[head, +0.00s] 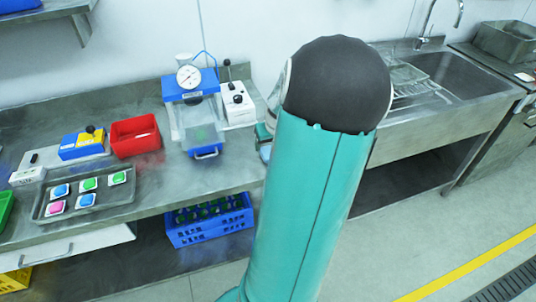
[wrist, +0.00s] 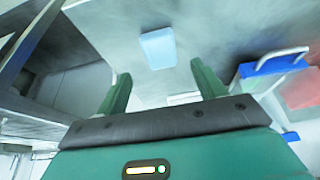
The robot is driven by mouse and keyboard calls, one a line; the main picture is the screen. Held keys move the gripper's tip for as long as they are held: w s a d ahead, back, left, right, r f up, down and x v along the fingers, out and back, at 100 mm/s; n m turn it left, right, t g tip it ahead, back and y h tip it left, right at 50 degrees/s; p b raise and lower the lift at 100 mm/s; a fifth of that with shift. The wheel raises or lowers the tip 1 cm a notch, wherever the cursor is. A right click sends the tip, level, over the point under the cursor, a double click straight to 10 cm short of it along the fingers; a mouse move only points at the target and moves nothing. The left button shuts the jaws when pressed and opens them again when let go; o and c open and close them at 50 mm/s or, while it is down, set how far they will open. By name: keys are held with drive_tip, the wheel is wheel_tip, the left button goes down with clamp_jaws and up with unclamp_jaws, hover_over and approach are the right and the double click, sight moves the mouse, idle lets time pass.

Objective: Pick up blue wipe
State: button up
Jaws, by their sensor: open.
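The blue wipe (wrist: 158,48) is a light blue flat rectangle lying on the steel worktop. In the wrist view it shows beyond the fingertips, roughly centred between them. In the head view a pale blue edge of it (head: 265,153) seems to show beside my arm, with the remainder hidden. My gripper (wrist: 160,75) is open, its two green fingers apart with nothing between them. It has not reached the wipe in the wrist view. In the head view my arm hides most of the gripper.
A blue-framed device with a dial gauge (head: 190,85) stands on the worktop left of my arm. Further left are a red bin (head: 135,136) and a steel tray (head: 60,216) with several coloured pads. A sink (head: 465,75) is at right. Bare worktop surrounds the wipe.

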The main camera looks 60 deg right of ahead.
sight(268, 152)
drive_tip(key=x, duration=0.5)
drive_tip(key=shift+a+f, duration=0.15)
drive_tip(key=shift+f, duration=0.05)
drive_tip(key=c, duration=1.1)
